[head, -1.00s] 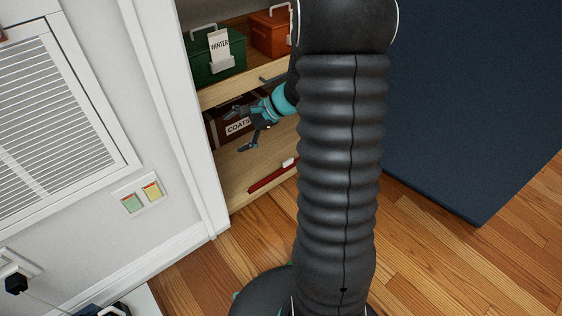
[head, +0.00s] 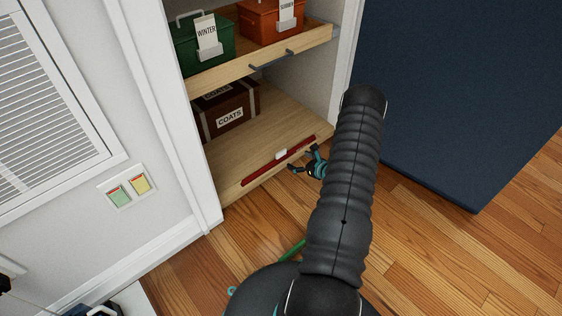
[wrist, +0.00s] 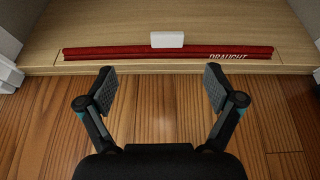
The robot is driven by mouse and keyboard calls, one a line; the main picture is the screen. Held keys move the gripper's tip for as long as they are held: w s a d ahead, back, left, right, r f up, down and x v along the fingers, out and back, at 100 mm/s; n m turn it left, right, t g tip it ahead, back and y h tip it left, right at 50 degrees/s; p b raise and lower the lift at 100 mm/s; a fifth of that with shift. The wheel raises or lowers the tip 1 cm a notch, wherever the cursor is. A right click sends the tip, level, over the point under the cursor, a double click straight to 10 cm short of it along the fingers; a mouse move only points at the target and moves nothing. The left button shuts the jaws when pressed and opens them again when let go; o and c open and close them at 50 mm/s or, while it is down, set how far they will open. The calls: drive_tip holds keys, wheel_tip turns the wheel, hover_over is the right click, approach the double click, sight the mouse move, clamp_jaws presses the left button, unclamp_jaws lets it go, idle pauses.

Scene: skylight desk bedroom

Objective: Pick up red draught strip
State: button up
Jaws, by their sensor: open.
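The red draught strip (head: 263,168) lies along the front edge of the low wooden cupboard floor. In the wrist view the strip (wrist: 110,53) runs left to right across the top, with a white block (wrist: 167,40) at its middle and the word DRAUGHT on its right part. My gripper (head: 304,160) is just in front of the strip, near its right half in the head view. In the wrist view my gripper (wrist: 158,84) is open and empty, its two fingers spread over the wooden floor, short of the strip and roughly centred on the white block.
A brown COATS box (head: 228,107) stands behind the strip on the cupboard floor (head: 285,118). Above it, a shelf (head: 215,75) holds a green WINTER box (head: 188,45) and an orange box (head: 262,25). A white door frame (head: 180,130) and a dark blue panel (head: 455,90) flank the opening.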

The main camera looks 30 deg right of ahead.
sight(282, 154)
drive_tip(key=x, duration=0.5)
drive_tip(key=f+x, duration=0.1)
drive_tip(key=x, duration=0.2)
drive_tip(key=shift+d+f+b, duration=0.1)
drive_tip(key=shift+d+b, duration=0.2)
drive_tip(key=shift+b, duration=0.1)
drive_tip(key=shift+d+f+b+x, duration=0.1)
drive_tip(key=shift+d+b+x, duration=0.1)
drive_tip(key=shift+x, duration=1.15)
drive_tip(key=shift+d+f+b+x, duration=0.15)
drive_tip(key=shift+d+b+x, duration=0.05)
drive_tip(key=shift+x, duration=1.1)
drive_tip(key=c, duration=1.4)
